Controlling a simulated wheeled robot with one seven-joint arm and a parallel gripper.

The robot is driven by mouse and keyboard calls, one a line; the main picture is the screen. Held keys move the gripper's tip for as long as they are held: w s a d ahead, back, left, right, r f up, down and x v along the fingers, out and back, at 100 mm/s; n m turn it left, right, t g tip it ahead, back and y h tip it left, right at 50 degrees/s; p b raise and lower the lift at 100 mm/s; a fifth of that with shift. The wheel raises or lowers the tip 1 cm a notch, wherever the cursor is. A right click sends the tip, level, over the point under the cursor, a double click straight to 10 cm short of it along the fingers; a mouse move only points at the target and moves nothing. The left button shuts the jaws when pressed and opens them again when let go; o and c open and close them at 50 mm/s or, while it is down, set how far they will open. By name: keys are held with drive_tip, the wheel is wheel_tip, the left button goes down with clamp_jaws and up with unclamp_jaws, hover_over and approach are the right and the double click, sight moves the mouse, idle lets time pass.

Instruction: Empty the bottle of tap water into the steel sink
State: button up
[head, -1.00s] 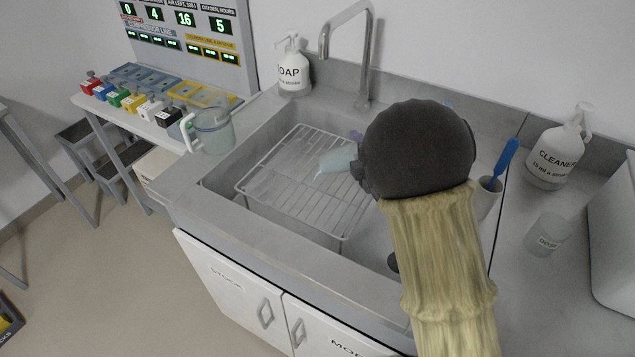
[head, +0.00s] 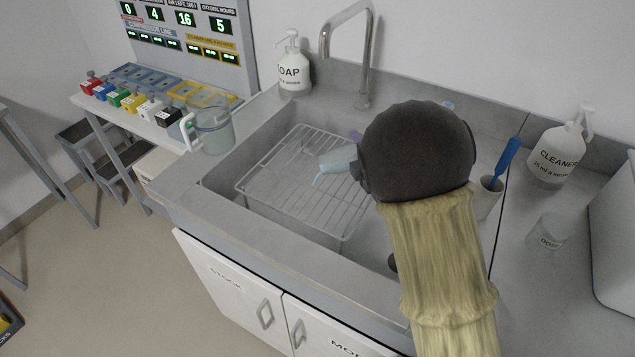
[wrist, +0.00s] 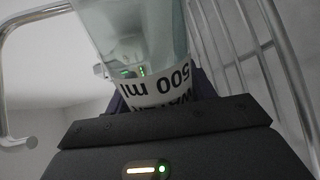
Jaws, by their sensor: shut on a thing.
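The bottle (head: 338,159) is pale blue and clear, tipped over on its side above the steel sink (head: 230,178), with its mouth to the left. A thin pale streak shows at its mouth. In the wrist view the bottle (wrist: 140,35) fills the top middle, with an upside-down label (wrist: 158,90) reading "WATER 500 ml". My gripper (wrist: 158,112) is shut on the bottle by its labelled part. In the head view the jaws and the rest of the bottle are hidden behind my dark wrist.
A wire rack (head: 305,180) sits in the sink under the bottle. The tap (head: 362,60) and a soap bottle (head: 293,68) stand behind. A clear jug (head: 212,130) is on the left rim. A cup with a blue brush (head: 505,160), a cleaner bottle (head: 556,155) and a dose cup (head: 548,233) are right.

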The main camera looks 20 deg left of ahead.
drive_tip(key=shift+n, duration=0.3)
idle(0.6)
drive_tip(key=shift+s+a+r+n+h+b, duration=0.2)
drive_tip(key=shift+r+n+h+b, duration=0.1)
drive_tip(key=shift+r+n+b, duration=0.15)
idle(0.8)
drive_tip(key=shift+d, duration=0.1)
drive_tip(key=shift+w+d+f+m, duration=0.2)
drive_tip(key=shift+f+m, duration=0.2)
drive_tip(key=shift+m, duration=0.15)
drive_tip(key=shift+w+r+m+p, duration=0.15)
drive_tip(key=shift+r+m+p, duration=0.2)
drive_tip(key=shift+p, duration=0.7)
drive_tip(key=shift+w+d+f+m+y+p, duration=0.15)
drive_tip(key=shift+m+y+p, duration=0.25)
drive_tip(key=shift+m+p, duration=0.55)
drive_tip(key=shift+f+g+b, duration=0.2)
drive_tip(key=shift+g+b, duration=0.1)
